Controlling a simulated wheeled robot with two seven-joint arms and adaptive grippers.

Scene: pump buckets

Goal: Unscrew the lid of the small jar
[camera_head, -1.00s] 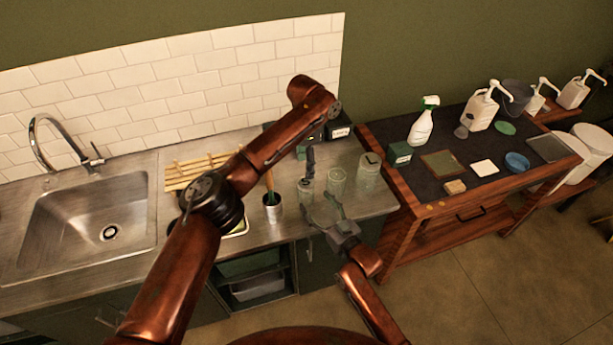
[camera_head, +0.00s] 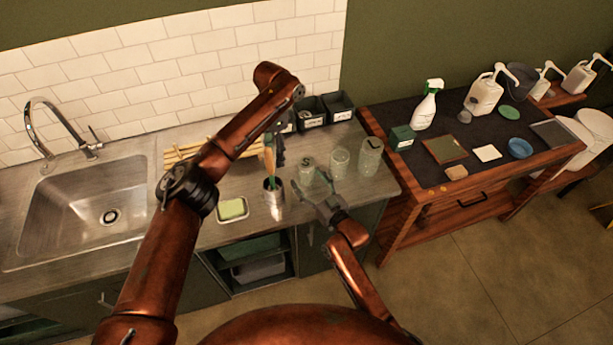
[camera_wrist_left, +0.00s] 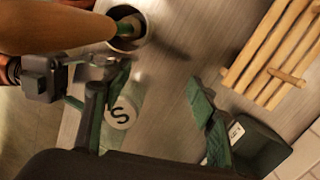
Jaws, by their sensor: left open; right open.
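The small jar (camera_head: 307,170) is clear with a pale lid and stands upright on the steel counter, leftmost of three jars. In the left wrist view its round lid (camera_wrist_left: 121,112) shows a black S. My left gripper (camera_head: 279,150) is open and empty, above the counter just left of the small jar. In the left wrist view its open fingers (camera_wrist_left: 155,125) frame the jar's side, with the lid close to one finger. My right gripper (camera_head: 320,185) is open in front of the jars, its tips near the small jar's base; I cannot tell whether they touch.
A metal cup (camera_head: 274,194) holding a wooden-handled brush (camera_head: 269,160) stands close by my left gripper. A medium jar (camera_head: 340,161) and a large jar (camera_head: 370,156) stand to the right. Dark bins (camera_head: 338,107), a wooden rack (camera_head: 181,155) and a sponge dish (camera_head: 233,216) are nearby.

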